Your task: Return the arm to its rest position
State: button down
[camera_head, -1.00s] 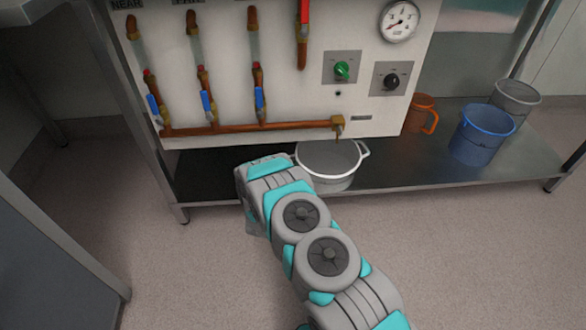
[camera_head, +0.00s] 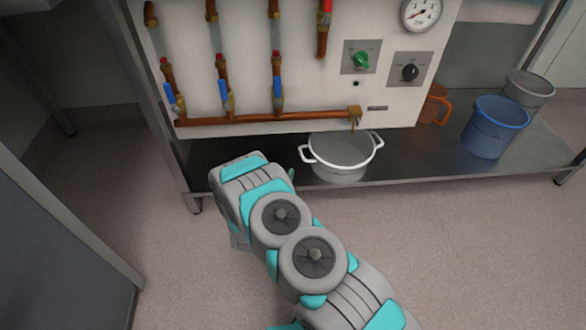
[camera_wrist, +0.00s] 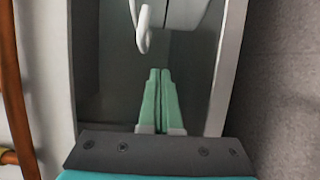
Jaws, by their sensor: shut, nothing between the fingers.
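My arm (camera_head: 281,214) reaches in from the bottom of the head view, bent, with its wrist end in front of the low shelf. In the wrist view my gripper (camera_wrist: 159,72) shows two green fingers side by side, closed together with nothing between them. A sliver of green at the arm's far end in the head view may be a fingertip; the rest of the gripper is hidden there. The white pot (camera_head: 340,158) stands on the shelf just beyond and to the right of the wrist. Part of it and its handle show in the wrist view (camera_wrist: 174,14), ahead of the fingers.
A panel (camera_head: 300,90) with copper pipes, blue-handled valves, a green knob, a black knob and a gauge (camera_head: 421,13) rises behind the pot. A blue bucket (camera_head: 494,127), a grey bucket (camera_head: 530,92) and an orange jug (camera_head: 433,103) stand right. The floor (camera_head: 480,250) at right is clear.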

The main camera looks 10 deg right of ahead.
jog(key=shift+s+a, duration=0.2)
jog(key=shift+s, duration=0.35)
